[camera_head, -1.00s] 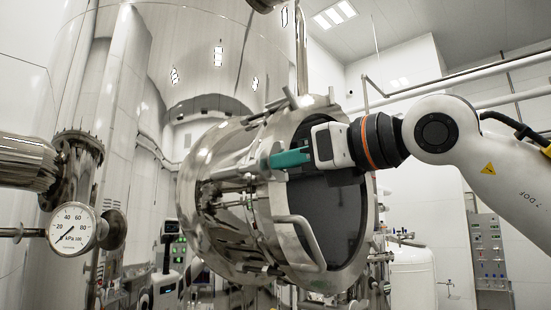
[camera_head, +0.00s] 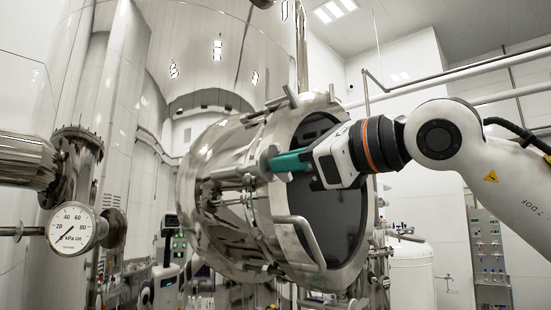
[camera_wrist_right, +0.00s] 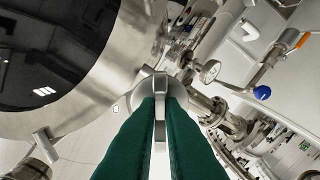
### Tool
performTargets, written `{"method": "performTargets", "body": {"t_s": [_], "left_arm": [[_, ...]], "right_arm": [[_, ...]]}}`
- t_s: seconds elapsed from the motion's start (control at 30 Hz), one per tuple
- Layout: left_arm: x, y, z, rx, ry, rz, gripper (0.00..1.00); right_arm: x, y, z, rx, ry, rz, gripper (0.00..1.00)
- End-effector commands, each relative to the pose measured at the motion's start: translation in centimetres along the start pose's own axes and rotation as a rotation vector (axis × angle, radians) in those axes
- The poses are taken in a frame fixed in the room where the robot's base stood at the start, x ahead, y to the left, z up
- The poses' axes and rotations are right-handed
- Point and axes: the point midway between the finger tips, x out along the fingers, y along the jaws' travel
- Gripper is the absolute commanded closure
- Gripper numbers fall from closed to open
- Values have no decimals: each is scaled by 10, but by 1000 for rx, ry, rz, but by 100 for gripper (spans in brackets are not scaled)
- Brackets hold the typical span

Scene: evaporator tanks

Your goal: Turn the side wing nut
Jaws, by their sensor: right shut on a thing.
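The side wing nut (camera_head: 267,158) is a shiny metal piece on the near left rim of the round tank door. My right gripper (camera_head: 276,162) reaches it from the right with its green fingers. In the right wrist view the wing nut (camera_wrist_right: 159,84) shows as a rounded metal head at the tips of the green fingers (camera_wrist_right: 161,102), which are shut on it with a thin gap between them. The fingers hide part of the nut. My left gripper is in neither view.
The round tank door (camera_head: 325,215) has a dark window and a bent metal handle (camera_head: 300,235) below my right gripper. More clamps sit around its rim. A pressure gauge (camera_head: 72,230) is at the left. A white tank (camera_head: 412,275) stands at the right.

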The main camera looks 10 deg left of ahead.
Motion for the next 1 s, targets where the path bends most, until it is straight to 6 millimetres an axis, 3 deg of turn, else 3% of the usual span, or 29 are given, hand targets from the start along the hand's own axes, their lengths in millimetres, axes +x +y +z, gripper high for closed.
{"method": "performTargets", "body": {"t_s": [0.27, 0.53, 0.77, 1.0], "left_arm": [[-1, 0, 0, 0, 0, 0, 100], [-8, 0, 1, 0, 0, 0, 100], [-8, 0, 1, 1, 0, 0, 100], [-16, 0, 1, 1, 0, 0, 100]], "right_arm": [[0, 0, 0, -24, -1, 0, 100], [0, 0, 0, -217, -1, -2, 100], [0, 0, 1, -223, -1, -1, 100], [0, 0, 0, -408, -1, -1, 100]]}}
